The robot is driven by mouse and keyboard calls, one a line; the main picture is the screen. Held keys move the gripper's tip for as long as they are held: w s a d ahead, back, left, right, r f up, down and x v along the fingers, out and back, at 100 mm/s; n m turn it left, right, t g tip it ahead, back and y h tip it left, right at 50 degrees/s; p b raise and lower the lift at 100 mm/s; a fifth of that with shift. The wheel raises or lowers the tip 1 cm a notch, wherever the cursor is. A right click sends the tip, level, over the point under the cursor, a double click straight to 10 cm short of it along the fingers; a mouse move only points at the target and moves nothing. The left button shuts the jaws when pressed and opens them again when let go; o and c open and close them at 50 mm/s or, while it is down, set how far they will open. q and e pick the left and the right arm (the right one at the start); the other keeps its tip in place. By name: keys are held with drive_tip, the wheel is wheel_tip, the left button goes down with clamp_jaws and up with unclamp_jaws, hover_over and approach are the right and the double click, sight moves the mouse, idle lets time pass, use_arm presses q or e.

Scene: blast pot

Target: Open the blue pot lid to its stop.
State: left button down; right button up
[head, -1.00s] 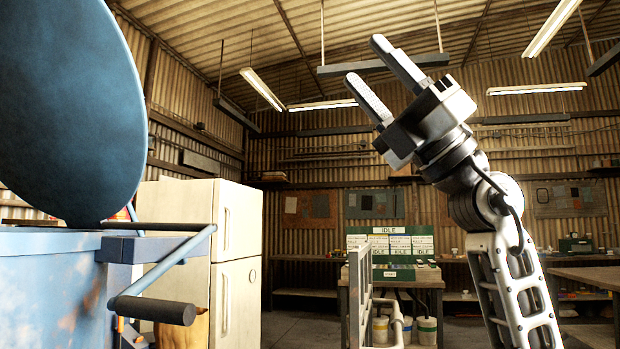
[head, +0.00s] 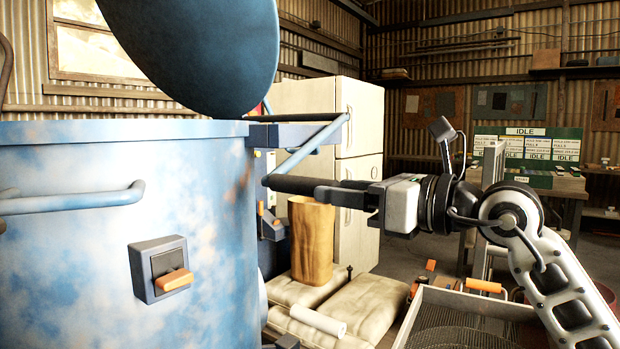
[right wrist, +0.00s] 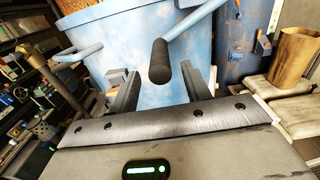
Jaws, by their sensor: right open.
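The blue lid (head: 205,45) stands raised and steeply tilted above the rim of the blue pot (head: 90,240). A pale blue lever (head: 308,148) with a dark cylindrical grip (head: 290,184) reaches from the hinge block beside the rim. My right gripper (head: 325,194) is open at the free end of the grip. In the right wrist view the grip (right wrist: 159,62) shows between the two spread fingers of my right gripper (right wrist: 160,85). I cannot tell whether the fingers touch it. My left gripper is out of view.
A box with an orange switch (head: 175,281) and a blue rail (head: 75,200) project from the pot's wall. A mesh-bottomed tray (head: 460,325) is at lower right.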

sight(310, 186)
drive_tip(key=p+x, duration=0.1)
drive_tip(key=x, duration=0.5)
drive_tip(key=shift+w+a, duration=0.1)
drive_tip(key=shift+c, duration=0.3)
clamp_jaws()
